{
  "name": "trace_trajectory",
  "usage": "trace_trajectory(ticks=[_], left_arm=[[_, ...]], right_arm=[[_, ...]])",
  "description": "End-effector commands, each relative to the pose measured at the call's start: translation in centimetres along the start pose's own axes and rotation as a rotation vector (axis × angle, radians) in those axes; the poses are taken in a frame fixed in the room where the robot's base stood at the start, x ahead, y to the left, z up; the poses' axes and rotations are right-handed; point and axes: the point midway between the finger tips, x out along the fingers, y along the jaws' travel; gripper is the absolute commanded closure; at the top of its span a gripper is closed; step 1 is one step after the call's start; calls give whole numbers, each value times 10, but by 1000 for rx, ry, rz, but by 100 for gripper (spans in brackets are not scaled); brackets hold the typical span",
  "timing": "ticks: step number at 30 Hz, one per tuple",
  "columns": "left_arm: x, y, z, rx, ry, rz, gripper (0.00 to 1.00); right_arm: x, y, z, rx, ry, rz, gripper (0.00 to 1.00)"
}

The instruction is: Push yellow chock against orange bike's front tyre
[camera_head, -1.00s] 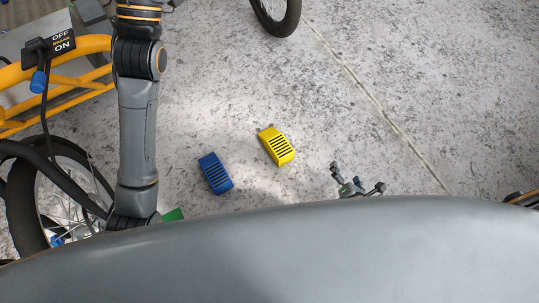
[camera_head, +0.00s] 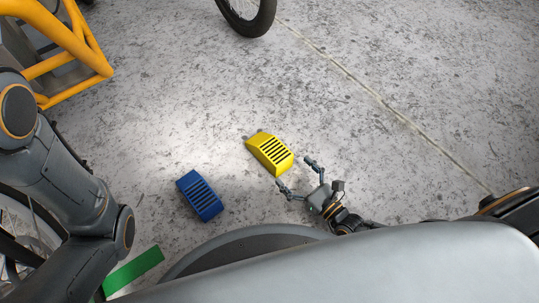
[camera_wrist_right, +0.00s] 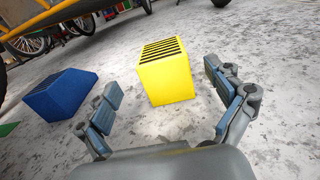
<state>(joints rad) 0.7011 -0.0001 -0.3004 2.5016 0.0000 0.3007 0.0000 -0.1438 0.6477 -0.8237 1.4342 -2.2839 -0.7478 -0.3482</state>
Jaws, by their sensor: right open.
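The yellow chock (camera_head: 269,152) lies on the floor near the middle of the head view, its ribbed face up. My right gripper (camera_head: 296,173) is open just to its lower right, close to the floor. In the right wrist view the yellow chock (camera_wrist_right: 165,75) stands ahead between the spread fingers, with no clear contact. A black tyre (camera_head: 247,18) is at the top of the head view, well beyond the chock; its bike is cut off. My left gripper is out of sight.
A blue chock (camera_head: 200,195) lies left of the yellow one and also shows in the wrist view (camera_wrist_right: 62,95). A green piece (camera_head: 133,270) and a spoked wheel (camera_head: 25,230) are at the lower left. Floor between the yellow chock and the top tyre is clear.

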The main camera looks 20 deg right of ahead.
Motion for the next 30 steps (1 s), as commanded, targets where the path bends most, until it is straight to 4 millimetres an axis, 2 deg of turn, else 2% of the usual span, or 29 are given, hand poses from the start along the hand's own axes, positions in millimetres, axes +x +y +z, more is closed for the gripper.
trace_trajectory(ticks=[3,11,15,19,23,29,30], left_arm=[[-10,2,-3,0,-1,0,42],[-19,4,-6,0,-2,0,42],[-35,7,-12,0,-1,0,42],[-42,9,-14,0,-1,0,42],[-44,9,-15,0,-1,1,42],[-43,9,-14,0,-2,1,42],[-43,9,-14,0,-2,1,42]], right_arm=[[21,0,-3,1,-2,-1,8],[41,0,-2,3,-1,-1,8],[61,-1,-2,3,-4,-2,8],[78,-2,-1,1,0,-2,8],[86,-2,1,1,2,-2,8],[86,-2,2,1,3,-2,8],[86,-2,2,1,3,-2,16]])
